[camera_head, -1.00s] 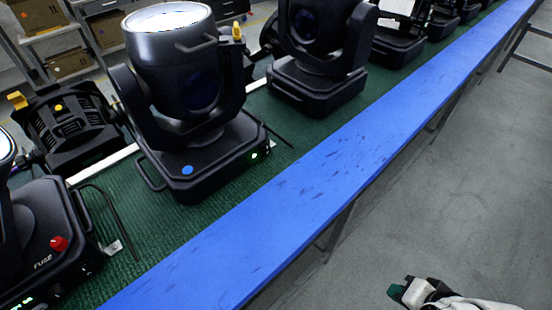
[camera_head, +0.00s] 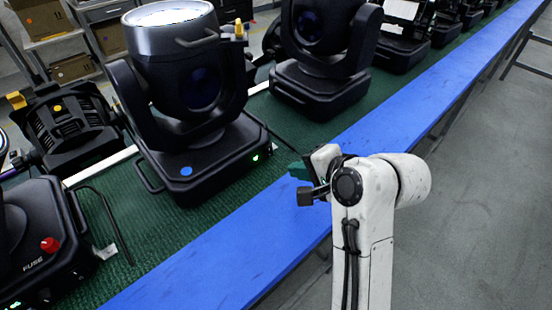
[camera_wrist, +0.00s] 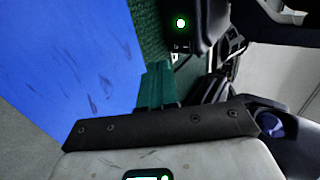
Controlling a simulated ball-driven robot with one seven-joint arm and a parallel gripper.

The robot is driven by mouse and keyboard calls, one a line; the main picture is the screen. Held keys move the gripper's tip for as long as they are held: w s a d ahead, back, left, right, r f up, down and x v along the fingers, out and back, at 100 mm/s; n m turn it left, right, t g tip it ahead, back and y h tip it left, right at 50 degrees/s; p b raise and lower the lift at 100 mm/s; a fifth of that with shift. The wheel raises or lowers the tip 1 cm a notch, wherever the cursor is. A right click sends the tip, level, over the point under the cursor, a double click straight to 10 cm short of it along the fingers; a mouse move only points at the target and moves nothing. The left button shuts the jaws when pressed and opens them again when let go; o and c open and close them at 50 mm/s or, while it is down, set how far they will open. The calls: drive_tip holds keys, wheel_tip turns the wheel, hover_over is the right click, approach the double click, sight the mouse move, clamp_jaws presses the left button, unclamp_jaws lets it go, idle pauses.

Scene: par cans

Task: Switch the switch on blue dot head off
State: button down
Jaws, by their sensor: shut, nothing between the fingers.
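The blue dot head (camera_head: 190,118) is a black moving light with a blue dot (camera_head: 186,171) on the front of its base. It stands upright on the green belt, its lens top glowing white. A green light (camera_head: 256,157) glows at the right end of its base; it also shows in the wrist view (camera_wrist: 180,23). A small switch-like part (camera_wrist: 181,46) sits beside that light; its position is too small to tell. My gripper (camera_head: 298,171) is shut and empty, its green fingers above the blue rail, right of the base and apart from it. They also show in the wrist view (camera_wrist: 157,85).
The blue rail (camera_head: 230,255) runs diagonally along the belt (camera_head: 125,205). Another black head (camera_head: 320,75) stands behind to the right. A base with a red knob (camera_head: 49,244) is at the lower left, and a yellow-dot lamp (camera_head: 70,125) behind it. Grey floor at right is open.

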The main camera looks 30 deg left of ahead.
sight(267, 159)
drive_tip(key=x, duration=0.2)
drive_tip(key=r+x, duration=0.1)
drive_tip(key=x, duration=0.2)
drive_tip(key=a+x, duration=0.1)
drive_tip(key=x, duration=0.1)
drive_tip(key=shift+w+a+p, duration=0.3)
drive_tip(key=shift+p, duration=0.1)
drive_tip(key=shift+a+f+y+b, duration=0.15)
drive_tip(key=shift+f+y+b, duration=0.15)
drive_tip(key=shift+b, duration=0.1)
drive_tip(key=shift+f+t+y+b, duration=0.15)
drive_tip(key=shift+t+y+b, duration=0.15)
drive_tip(key=shift+b, duration=0.05)
drive_tip(key=shift+y, duration=0.4)
drive_tip(key=shift+r+p, duration=0.25)
drive_tip(key=shift+p, duration=0.1)
drive_tip(key=shift+f, duration=0.2)
drive_tip(key=shift+a, duration=0.1)
